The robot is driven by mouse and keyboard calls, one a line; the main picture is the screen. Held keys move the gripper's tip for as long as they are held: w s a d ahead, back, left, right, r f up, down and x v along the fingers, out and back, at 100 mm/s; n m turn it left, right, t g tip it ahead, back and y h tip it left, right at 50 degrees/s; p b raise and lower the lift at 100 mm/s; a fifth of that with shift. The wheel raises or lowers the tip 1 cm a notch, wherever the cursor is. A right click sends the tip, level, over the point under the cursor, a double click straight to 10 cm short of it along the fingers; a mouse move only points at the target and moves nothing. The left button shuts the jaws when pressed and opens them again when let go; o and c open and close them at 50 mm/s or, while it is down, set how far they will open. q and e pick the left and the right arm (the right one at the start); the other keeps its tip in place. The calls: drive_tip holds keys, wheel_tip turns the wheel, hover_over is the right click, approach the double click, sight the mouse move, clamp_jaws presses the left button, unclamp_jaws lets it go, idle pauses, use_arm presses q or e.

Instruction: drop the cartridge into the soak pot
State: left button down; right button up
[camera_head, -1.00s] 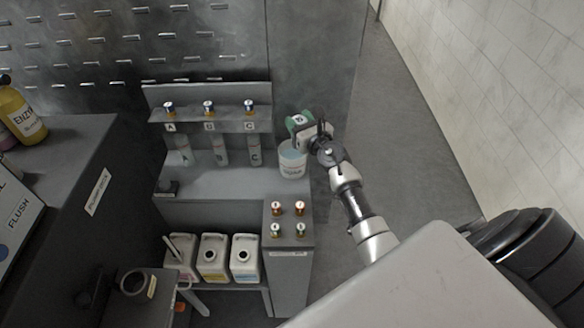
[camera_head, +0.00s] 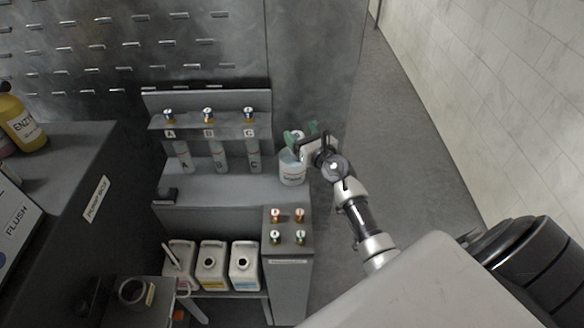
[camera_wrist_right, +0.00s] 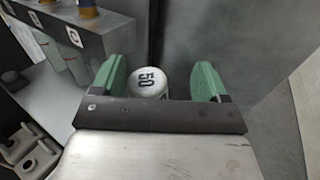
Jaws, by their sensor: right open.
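The soak pot (camera_head: 292,169), a pale jar with a dark label, stands at the right end of the grey bench in the head view. My right gripper (camera_head: 302,134) is above its mouth, with its green fingers apart. In the right wrist view, the open fingers of this gripper (camera_wrist_right: 160,80) have a white rounded thing (camera_wrist_right: 148,82) marked "50" or "SO" between them, nearer the left finger. A gap shows on its right side. I cannot tell whether it is the cartridge or part of the pot. No cartridge shows clearly in the head view. My left gripper is out of view.
A rack (camera_head: 207,120) with tubes marked A, B and C stands left of the pot. A block with coloured fittings (camera_head: 288,227) is in front. White jugs (camera_head: 212,264) sit on a low shelf. The floor (camera_head: 400,150) to the right is clear.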

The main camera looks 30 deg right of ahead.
drive_tip(key=s, duration=0.8)
drive_tip(key=shift+s+a, duration=0.15)
drive_tip(key=shift+s, duration=0.25)
